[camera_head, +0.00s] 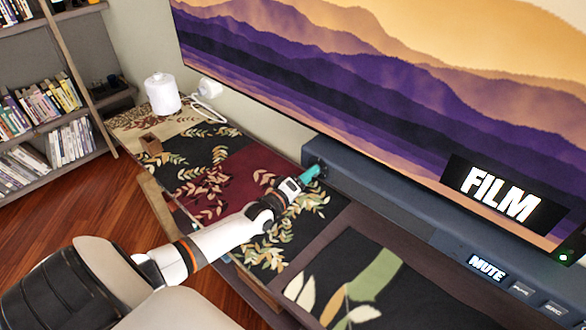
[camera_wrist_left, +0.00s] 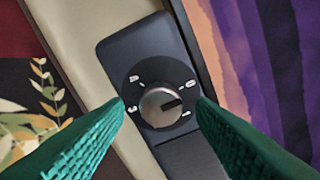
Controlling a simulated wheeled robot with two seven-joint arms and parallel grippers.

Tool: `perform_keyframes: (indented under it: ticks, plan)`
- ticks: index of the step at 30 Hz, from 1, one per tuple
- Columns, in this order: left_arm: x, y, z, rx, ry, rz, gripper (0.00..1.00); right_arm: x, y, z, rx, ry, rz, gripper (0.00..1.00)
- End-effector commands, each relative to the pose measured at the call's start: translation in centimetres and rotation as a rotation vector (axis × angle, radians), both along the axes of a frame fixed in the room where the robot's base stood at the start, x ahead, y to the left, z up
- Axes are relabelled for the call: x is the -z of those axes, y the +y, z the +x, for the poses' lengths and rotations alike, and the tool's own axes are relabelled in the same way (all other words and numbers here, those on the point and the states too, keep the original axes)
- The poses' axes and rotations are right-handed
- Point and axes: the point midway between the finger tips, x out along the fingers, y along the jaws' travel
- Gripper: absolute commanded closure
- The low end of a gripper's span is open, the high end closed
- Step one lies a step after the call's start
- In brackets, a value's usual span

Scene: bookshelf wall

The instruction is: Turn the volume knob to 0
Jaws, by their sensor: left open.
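The volume knob (camera_wrist_left: 160,106) is a silver dial on a dark round plate at the end of the soundbar (camera_wrist_left: 134,52). Small tilted numerals ring it. Its dark pointer mark points right, seemingly between two of the right-hand numerals; I cannot read them surely. My left gripper (camera_wrist_left: 160,104) is open, one teal finger on either side of the knob; contact is not clear. In the head view my left gripper (camera_head: 312,172) reaches the left end of the soundbar (camera_head: 385,193), and its fingers largely hide the knob. My right gripper is not in view.
A large screen (camera_head: 400,100) stands right behind the soundbar, close to my left gripper. A leaf-patterned cabinet top (camera_head: 235,170) lies in front. A white canister (camera_head: 162,94) and bookshelf (camera_head: 45,110) are left.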

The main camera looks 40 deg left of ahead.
Motion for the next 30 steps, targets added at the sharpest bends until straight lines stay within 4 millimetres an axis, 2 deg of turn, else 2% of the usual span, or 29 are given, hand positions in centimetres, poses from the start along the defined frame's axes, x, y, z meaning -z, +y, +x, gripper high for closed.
perform_keyframes:
  ticks: [9,16,22,30]
  plan:
    - [0.2,0.5,-6.0,0.0,0.004,0.0,0.49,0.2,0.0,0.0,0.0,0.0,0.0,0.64]
    - [0.2,0.8,-9.6,0.0,0.004,0.0,0.49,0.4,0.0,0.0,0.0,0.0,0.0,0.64]
    - [0.1,0.9,-10.9,0.0,0.003,-0.001,0.49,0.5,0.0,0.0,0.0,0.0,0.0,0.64]
    - [0.1,0.9,-11.0,-0.001,0.002,0.0,0.49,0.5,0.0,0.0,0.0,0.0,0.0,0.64]
